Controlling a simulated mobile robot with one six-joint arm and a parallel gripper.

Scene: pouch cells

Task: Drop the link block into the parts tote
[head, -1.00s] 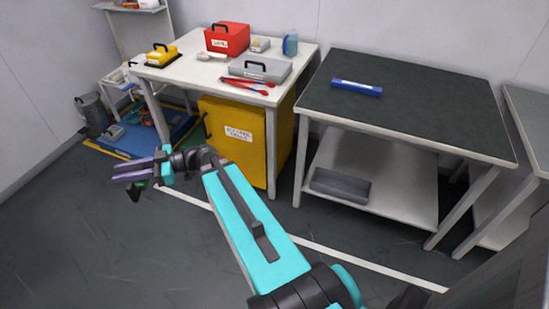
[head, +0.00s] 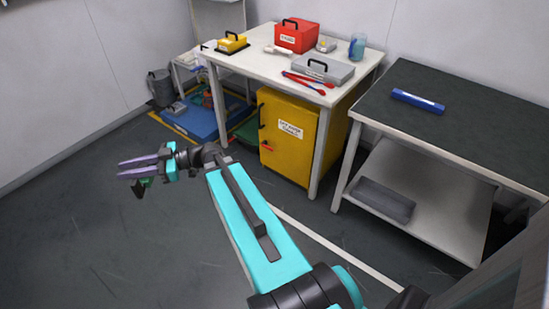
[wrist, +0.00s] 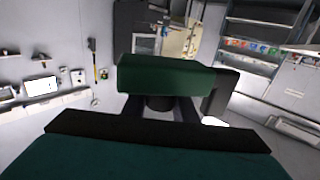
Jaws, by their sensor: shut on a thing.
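My gripper (head: 122,170) is at the left of the head view, over open floor and away from the tables. It is shut on a dark green block with a black part, which I take to be the link block (head: 146,182). In the wrist view the green block (wrist: 165,76) fills the middle, just beyond the jaws. The fingers hide part of it. No container is clearly labelled as the parts tote. A grey open tray (head: 385,200) lies on the lower shelf of the dark-topped table at right.
A white table (head: 262,62) holds a red box, grey case, yellow item and red pliers. A yellow cabinet (head: 285,135) stands beneath it. A blue platform (head: 200,122) with items lies behind. The dark table (head: 465,125) holds a blue bar. Floor at left is clear.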

